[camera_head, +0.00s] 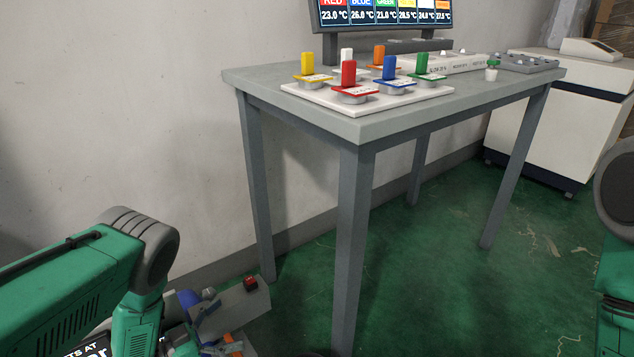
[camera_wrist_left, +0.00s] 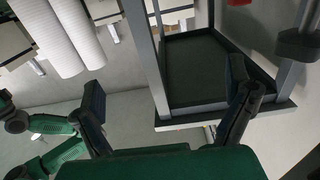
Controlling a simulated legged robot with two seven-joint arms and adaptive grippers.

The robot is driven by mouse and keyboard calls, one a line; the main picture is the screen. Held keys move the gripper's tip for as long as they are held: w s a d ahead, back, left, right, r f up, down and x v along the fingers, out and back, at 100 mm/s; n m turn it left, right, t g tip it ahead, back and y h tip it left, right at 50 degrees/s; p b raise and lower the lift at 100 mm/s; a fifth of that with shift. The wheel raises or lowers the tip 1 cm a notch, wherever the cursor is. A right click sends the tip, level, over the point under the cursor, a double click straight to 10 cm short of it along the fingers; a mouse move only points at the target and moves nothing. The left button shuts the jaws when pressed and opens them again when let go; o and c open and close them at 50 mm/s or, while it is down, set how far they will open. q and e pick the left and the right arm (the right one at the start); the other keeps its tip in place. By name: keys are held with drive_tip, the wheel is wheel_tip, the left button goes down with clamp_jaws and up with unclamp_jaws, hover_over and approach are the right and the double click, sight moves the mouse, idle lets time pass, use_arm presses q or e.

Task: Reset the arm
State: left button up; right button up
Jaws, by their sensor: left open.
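My left arm (camera_head: 80,285) is green with a grey joint and comes in low at the left in the head view, beside the table and below its top. My left gripper (camera_wrist_left: 165,87) shows in the left wrist view with its two dark fingers spread wide and nothing between them. In the head view its fingers are hard to make out among the parts at the bottom edge. Part of my right arm (camera_head: 615,285) shows at the right edge; its gripper is out of view.
A grey table (camera_head: 390,122) bears a white board (camera_head: 300,90) with several coloured handled pieces. A monitor (camera_head: 385,12) stands behind. A white cabinet (camera_head: 560,125) stands at the back right. A grey box (camera_head: 240,305) with a red button is low left.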

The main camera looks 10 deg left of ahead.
sight(227, 336)
use_arm(q)
drive_tip(key=shift+w+f+n+y, duration=0.1)
drive_tip(key=shift+f+n+y, duration=0.15)
drive_tip(key=shift+n+y, duration=0.25)
drive_tip(key=f+n+y, duration=0.1)
drive_tip(key=s+g+y, duration=0.1)
drive_tip(key=y, duration=0.1)
drive_tip(key=f+n+y, duration=0.1)
drive_tip(key=y, duration=0.1)
drive_tip(key=shift+s+f+n, duration=0.25)
drive_tip(key=shift+f+n, duration=0.05)
drive_tip(key=shift+f, duration=0.05)
drive_tip(key=s+r+n+g+y, duration=0.1)
drive_tip(key=s+n+g+y, duration=0.4)
drive_tip(key=s+g, duration=1.25)
drive_tip(key=s+r+t+p, duration=0.3)
drive_tip(key=s+r+p, duration=0.1)
drive_tip(key=r+p, duration=0.3)
drive_tip(key=s+r+t+y+p, duration=0.1)
drive_tip(key=s+r+t+p, duration=0.2)
drive_tip(key=r+p, duration=0.4)
drive_tip(key=shift+s+d+r+m, duration=0.3)
drive_tip(key=shift+s+d+r, duration=0.05)
drive_tip(key=shift+r, duration=0.2)
